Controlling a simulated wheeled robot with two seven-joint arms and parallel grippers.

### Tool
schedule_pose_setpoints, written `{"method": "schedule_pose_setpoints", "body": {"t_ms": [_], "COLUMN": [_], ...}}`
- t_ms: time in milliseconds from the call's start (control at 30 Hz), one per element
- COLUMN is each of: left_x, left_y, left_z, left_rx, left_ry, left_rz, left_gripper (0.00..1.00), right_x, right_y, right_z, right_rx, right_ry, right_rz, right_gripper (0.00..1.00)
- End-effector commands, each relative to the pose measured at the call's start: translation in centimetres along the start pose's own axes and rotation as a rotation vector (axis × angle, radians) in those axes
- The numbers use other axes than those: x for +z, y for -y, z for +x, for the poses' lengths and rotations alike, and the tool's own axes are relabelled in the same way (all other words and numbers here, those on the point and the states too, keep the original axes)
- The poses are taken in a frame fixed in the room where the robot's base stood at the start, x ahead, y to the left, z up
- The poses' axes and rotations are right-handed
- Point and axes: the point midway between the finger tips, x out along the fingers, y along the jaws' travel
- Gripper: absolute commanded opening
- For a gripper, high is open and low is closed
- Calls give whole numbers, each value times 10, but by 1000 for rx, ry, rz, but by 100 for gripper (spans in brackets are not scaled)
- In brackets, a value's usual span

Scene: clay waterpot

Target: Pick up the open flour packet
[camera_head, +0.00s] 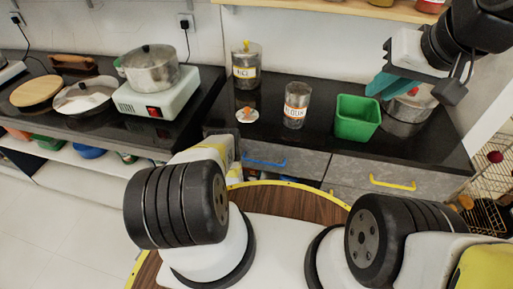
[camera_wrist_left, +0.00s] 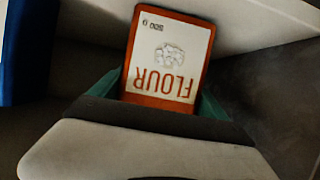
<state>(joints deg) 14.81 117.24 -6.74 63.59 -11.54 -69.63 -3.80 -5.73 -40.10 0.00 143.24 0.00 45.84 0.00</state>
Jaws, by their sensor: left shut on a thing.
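The flour packet (camera_wrist_left: 168,62), white with a red-brown border and the word FLOUR upside down, shows in the left wrist view. My left gripper (camera_wrist_left: 160,98) is shut on it, with a teal finger at each side of the packet's lower part. Whether the packet's top is open cannot be seen. In the head view the left wrist reaches toward the counter front, and its fingers and the packet are hidden. My right gripper (camera_head: 392,86) is raised over the right end of the counter, near the green bin. Whether its teal fingers are apart is unclear.
The black counter holds a labelled jar (camera_head: 246,65), a glass tumbler (camera_head: 296,105), a green bin (camera_head: 357,118) and a stove with a steel pot (camera_head: 150,70). Drawers with blue and yellow handles (camera_head: 392,184) are below. A blue object (camera_wrist_left: 14,50) stands left of the packet.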

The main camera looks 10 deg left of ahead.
Motion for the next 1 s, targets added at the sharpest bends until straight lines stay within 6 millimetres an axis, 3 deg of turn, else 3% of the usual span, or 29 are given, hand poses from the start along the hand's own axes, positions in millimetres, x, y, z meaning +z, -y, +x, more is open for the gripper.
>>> {"method": "schedule_pose_setpoints", "body": {"t_ms": [300, 800, 1000], "left_x": [-33, 9, 16], "left_y": [0, 11, 14], "left_z": [-12, -130, -157], "left_rx": [0, 0, -1], "left_ry": [-2, 3, 0], "left_rz": [0, -2, 0], "left_gripper": [30, 30, 30], "right_x": [0, 0, 0], "right_y": [0, 0, 0], "right_z": [0, 0, 0], "right_rx": [0, 0, 0], "right_ry": [0, 0, 0], "right_rz": [0, 0, 0], "right_gripper": [20, 20, 20]}}
